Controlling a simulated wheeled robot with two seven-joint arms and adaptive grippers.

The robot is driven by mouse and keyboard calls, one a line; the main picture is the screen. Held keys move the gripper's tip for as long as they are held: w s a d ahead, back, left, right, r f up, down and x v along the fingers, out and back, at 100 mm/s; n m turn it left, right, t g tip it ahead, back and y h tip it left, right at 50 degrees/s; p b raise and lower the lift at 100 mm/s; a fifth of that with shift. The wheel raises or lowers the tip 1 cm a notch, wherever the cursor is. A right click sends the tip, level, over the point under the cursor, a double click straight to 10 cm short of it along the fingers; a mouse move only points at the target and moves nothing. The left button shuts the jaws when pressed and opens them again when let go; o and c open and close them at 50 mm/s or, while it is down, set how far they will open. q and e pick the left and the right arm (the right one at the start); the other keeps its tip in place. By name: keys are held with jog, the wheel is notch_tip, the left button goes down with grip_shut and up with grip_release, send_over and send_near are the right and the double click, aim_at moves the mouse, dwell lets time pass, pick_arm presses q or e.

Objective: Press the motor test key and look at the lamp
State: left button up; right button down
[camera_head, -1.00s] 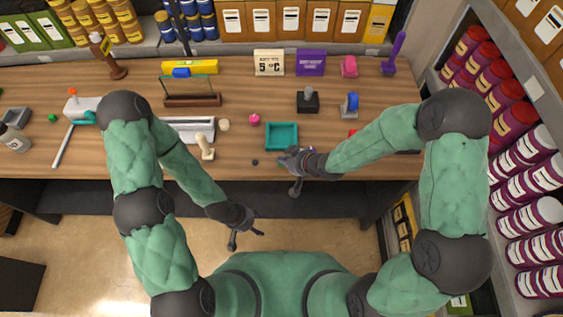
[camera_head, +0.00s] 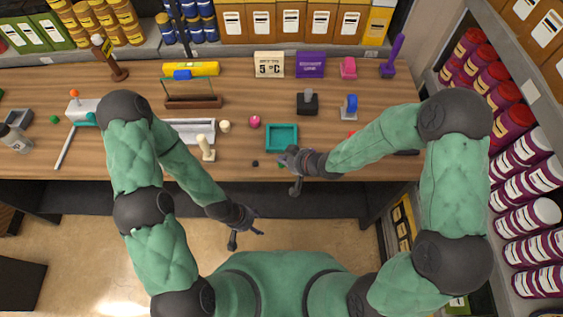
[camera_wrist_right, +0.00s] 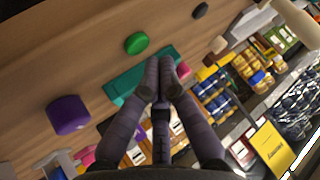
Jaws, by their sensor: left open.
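No label marks a motor test key or a lamp, so I cannot tell for certain which things they are. A round green button-like disc (camera_wrist_right: 136,43) lies beside the teal tray (camera_wrist_right: 120,88) in the right wrist view; in the head view a bit of green (camera_head: 282,166) shows beside my right gripper (camera_head: 287,160). The right wrist view shows my right gripper's fingers (camera_wrist_right: 162,88) close together, with nothing seen between them, apart from the disc in the picture. My left gripper (camera_head: 246,233) is open and empty in front of the table, over the floor.
A purple block (camera_wrist_right: 69,115) is left of the fingers in the right wrist view. A small black piece (camera_head: 255,163), a pink knob (camera_head: 255,121) and a cream peg figure (camera_head: 206,148) stand nearby. A white device with an orange ball (camera_head: 82,106) is at left.

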aim_at(283, 166)
jog(key=shift+r+p, duration=2.15)
jog(key=shift+r, duration=0.4)
jog(key=shift+f, duration=0.1)
